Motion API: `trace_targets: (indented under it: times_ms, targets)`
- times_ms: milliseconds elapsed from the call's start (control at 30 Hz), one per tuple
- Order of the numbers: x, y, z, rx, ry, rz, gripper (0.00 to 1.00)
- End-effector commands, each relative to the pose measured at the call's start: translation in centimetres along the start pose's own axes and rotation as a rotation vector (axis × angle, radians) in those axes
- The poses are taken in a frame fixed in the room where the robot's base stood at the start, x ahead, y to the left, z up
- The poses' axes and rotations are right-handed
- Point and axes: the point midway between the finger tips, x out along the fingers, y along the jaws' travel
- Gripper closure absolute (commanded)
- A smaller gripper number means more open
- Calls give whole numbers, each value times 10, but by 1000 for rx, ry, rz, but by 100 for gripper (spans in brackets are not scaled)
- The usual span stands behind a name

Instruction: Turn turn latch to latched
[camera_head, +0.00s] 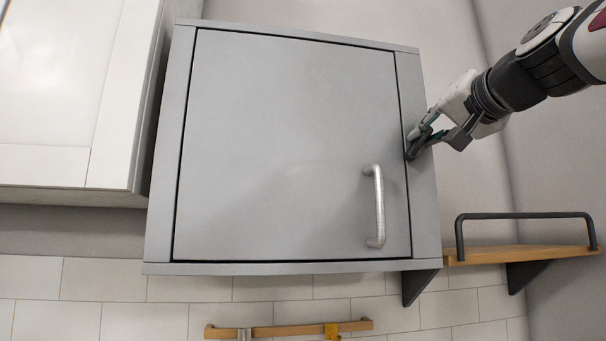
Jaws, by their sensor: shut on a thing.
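A grey wall cabinet (160,190) fills the middle of the view. Its door (280,140) looks closed and carries a silver bar handle (379,206) at the lower right. A small dark turn latch (411,150) sits at the door's right edge, on the seam with the frame. My gripper (415,143) comes in from the upper right and is shut on the latch. The fingers hide most of the latch, so its exact angle is hard to tell.
A white cabinet (110,100) stands close at the left. A wooden shelf with a dark rail (525,254) is on the wall at the lower right. A wooden rail (290,331) with hooks hangs below.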

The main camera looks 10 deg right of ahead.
Motion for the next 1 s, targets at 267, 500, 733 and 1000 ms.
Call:
trace_targets:
  times_ms: [267,500,733,1000]
  targets:
    - [-1,1,0,262,-1,2,100]
    - [-1,1,0,488,-2,3,100]
    - [-1,2,0,680,-1,3,100]
    - [-1,2,0,834,-1,3,100]
